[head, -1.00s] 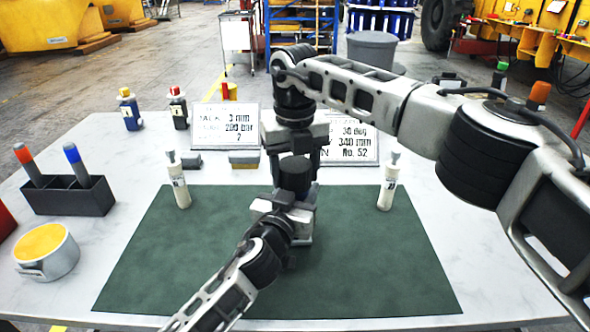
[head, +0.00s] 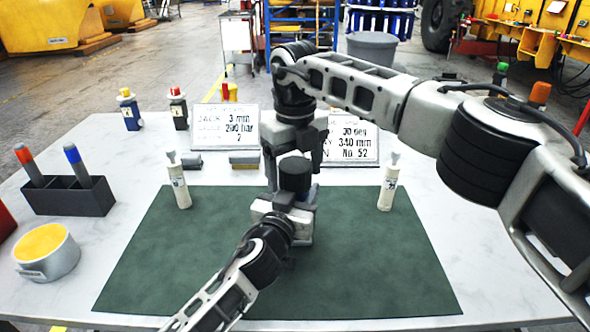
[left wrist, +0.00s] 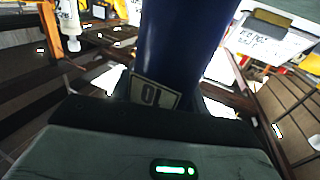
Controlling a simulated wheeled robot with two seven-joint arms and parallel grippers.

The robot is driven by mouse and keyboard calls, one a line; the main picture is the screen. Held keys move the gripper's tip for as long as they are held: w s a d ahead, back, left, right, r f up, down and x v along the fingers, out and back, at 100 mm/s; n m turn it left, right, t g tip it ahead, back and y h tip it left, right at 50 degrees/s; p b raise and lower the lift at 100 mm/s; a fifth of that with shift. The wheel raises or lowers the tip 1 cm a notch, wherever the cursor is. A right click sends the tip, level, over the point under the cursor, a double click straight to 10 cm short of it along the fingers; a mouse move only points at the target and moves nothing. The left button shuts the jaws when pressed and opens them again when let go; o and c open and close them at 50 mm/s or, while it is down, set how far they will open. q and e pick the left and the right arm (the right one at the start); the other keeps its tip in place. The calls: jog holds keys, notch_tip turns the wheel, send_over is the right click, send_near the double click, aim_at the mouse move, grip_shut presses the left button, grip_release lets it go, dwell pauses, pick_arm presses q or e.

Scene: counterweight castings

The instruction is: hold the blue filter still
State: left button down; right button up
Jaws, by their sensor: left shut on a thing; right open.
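The blue filter (left wrist: 182,45) is a dark blue cylinder that fills the middle of the left wrist view, with a pale label on its lower part. My left gripper (head: 285,214) is shut on it over the green mat. In the head view I see no clearly blue part of the filter. A dark round piece (head: 294,176) stands up at the left gripper; I cannot tell whether it belongs to the filter. My right gripper (head: 293,163) points down from above, open, with its fingers either side of that dark piece.
The green mat (head: 385,265) is mostly bare. White bottles stand at its back left (head: 180,188) and back right (head: 388,187). Behind are two sign boards (head: 226,127). At left are a dark marker holder (head: 70,196) and a round yellow-topped tin (head: 46,252).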

notch_tip(320, 180, up, 4)
jog(key=shift+r, duration=0.1)
jog(key=shift+c, duration=0.5)
jog(key=m, duration=0.1)
jog(key=r+m, duration=0.1)
jog(key=m, duration=0.1)
jog(key=shift+r, duration=0.3)
jog(key=m, duration=0.1)
jog(key=r+m, duration=0.1)
jog(key=m, duration=0.1)
jog(key=shift+r+m, duration=0.25)
jog(key=shift+m, duration=0.05)
jog(key=shift+f, duration=0.2)
notch_tip(320, 180, down, 7)
jog(key=shift+f, duration=0.2)
jog(key=c, duration=1)
jog(key=n, duration=0.6)
jog(key=shift+n, duration=0.3)
